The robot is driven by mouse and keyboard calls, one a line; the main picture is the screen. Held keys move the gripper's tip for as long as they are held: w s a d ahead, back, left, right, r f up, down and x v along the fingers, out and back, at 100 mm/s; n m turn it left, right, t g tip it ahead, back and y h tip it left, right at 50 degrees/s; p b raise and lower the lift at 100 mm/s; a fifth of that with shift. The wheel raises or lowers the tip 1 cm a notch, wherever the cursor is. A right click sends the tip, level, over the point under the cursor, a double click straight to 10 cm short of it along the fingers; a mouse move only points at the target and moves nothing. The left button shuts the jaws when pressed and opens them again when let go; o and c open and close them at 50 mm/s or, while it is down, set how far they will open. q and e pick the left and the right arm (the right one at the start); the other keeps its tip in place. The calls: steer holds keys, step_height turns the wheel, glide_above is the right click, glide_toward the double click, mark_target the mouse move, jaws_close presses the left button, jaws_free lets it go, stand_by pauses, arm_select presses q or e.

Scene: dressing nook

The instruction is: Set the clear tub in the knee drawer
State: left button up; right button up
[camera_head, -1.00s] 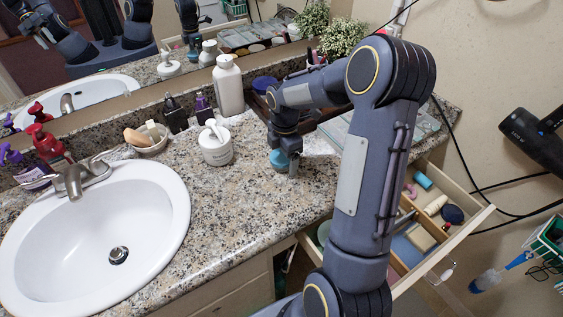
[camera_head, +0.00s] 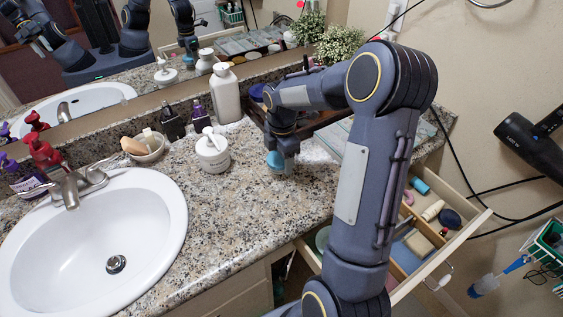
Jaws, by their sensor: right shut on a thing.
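My right gripper (camera_head: 281,164) is over the counter, right of the white pump jar, with its fingers pointing down. The knee drawer (camera_head: 470,231) stands open below the counter at the right. It has wooden dividers and holds several small items. My right arm hides its left-middle part. My left gripper is not directly in view.
A white pump jar (camera_head: 212,153) and a tall white bottle (camera_head: 226,94) stand left of the gripper. The sink (camera_head: 60,240) is at the left. A dark tray (camera_head: 320,121) and a plant (camera_head: 340,45) are behind. A hair dryer (camera_head: 535,145) hangs at the right. The counter's front is clear.

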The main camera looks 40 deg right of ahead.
steer(key=s+a+r, duration=0.8)
steer(key=s+r, duration=0.3)
steer(key=shift+a, duration=0.35)
steer(key=shift+s+f, duration=0.1)
